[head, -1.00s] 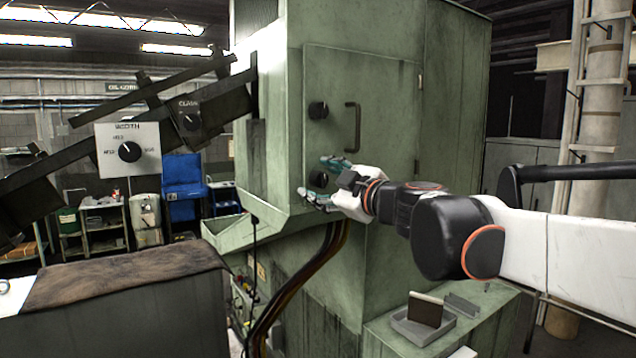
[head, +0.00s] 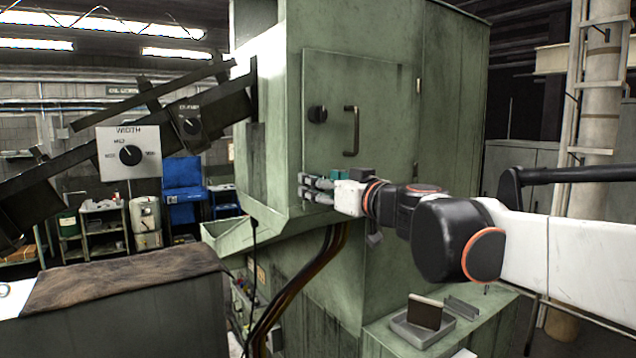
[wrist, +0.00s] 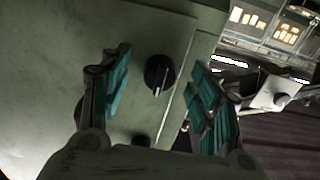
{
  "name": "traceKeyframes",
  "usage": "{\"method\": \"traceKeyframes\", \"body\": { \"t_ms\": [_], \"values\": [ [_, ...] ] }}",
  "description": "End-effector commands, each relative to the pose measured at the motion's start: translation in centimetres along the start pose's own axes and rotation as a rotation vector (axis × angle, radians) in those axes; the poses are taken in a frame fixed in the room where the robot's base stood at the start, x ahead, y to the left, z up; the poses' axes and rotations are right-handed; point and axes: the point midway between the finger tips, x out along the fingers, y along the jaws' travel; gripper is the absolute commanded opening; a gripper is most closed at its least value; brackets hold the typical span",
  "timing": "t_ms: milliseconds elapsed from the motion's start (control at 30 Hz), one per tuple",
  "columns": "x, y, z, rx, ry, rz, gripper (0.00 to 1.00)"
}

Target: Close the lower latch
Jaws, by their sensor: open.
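The lower latch is a round black knob on the green cabinet door; in the wrist view the lower latch (wrist: 158,72) shows between my spread fingers, with a pale line on its face. In the head view my fingers hide it. My gripper (head: 306,189) is at the door's lower left, pointing left, with its fingers nearly overlapping from that side. In the wrist view my gripper (wrist: 160,65) is open, one teal-padded finger on each side of the knob, with gaps visible. I cannot tell whether anything touches. The upper latch (head: 317,114) is a similar knob above.
A door handle (head: 351,131) stands out just above my gripper. A sloping chute (head: 262,225) sticks out below left of the door. Dark cables (head: 310,275) hang beneath. A grey tray (head: 420,327) sits on a green ledge at lower right.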

Motion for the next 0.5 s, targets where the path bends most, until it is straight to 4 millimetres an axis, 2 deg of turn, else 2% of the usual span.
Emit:
{"method": "traceKeyframes", "body": {
  "t_ms": [100,300,367,500],
  "values": [
    [0.00,0.00,0.00,-0.001,0.000,0.000,0.57],
    [0.00,0.00,0.00,-0.002,0.000,0.000,0.11],
    [0.00,0.00,0.00,-0.002,0.000,0.000,0.00],
    [0.00,0.00,-0.01,-0.009,0.000,0.000,0.00]
  ]
}}
